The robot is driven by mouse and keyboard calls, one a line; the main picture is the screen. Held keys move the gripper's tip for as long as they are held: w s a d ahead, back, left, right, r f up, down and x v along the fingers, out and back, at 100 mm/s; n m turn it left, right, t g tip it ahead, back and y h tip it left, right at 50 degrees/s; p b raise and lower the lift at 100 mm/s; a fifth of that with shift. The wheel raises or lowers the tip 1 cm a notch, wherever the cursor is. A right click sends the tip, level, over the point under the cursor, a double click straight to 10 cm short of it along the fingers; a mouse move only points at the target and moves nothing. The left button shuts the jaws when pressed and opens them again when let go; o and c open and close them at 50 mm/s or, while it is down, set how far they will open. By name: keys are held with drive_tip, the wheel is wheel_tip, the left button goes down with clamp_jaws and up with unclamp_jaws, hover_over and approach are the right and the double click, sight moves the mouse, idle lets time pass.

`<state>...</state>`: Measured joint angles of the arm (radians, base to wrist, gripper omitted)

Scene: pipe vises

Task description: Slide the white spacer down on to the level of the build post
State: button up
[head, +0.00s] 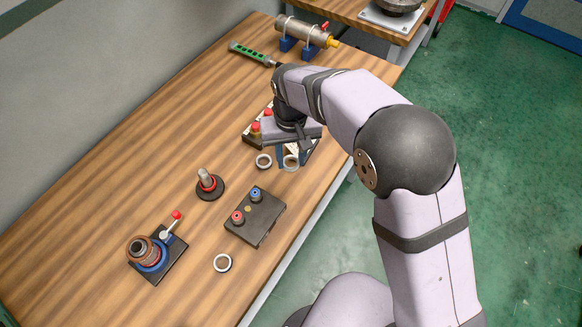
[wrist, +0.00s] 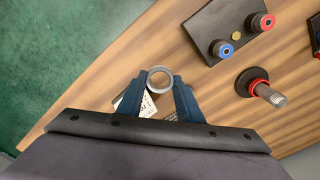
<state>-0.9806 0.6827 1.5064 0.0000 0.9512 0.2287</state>
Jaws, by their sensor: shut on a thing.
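The white spacer, a pale ring (head: 291,163), is between the fingertips of my gripper (head: 287,157). In the wrist view the spacer (wrist: 159,79) sits between the two blue fingers of my gripper (wrist: 160,86), its hole facing the camera. My gripper is shut on it near the table's right edge. The build post appears to be the grey upright post (head: 206,176) on a round black base, with a red ring low around it. It stands apart, left of my gripper, and shows in the wrist view (wrist: 270,94) at right.
Two loose pale rings lie on the table, one beside my gripper (head: 264,161) and one nearer the front (head: 222,262). A dark plate with red and blue pegs (head: 255,218) and a blue vise (head: 153,256) stand nearer. A tray (head: 248,139) is partly hidden under my gripper.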

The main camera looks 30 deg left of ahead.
drive_tip(key=s+a+r+n+p, duration=0.3)
drive_tip(key=s+a+p, duration=0.3)
drive_tip(key=s+p, duration=0.5)
drive_tip(key=s+a+r, duration=0.1)
drive_tip(key=a, duration=0.2)
drive_tip(key=s+a+r+n, duration=0.1)
drive_tip(key=a+r, duration=0.1)
drive_tip(key=a, duration=0.2)
drive_tip(key=s+a+r+n+p, duration=0.1)
drive_tip(key=a, duration=0.3)
drive_tip(key=shift+s+r, duration=0.15)
drive_tip(key=shift+s, duration=0.25)
drive_tip(key=shift+r+n, duration=0.6)
drive_tip(key=shift+r, duration=0.35)
drive_tip(key=shift+p, duration=0.35)
drive_tip(key=shift+f+b, duration=1.7)
drive_tip(key=shift+f, duration=1.2)
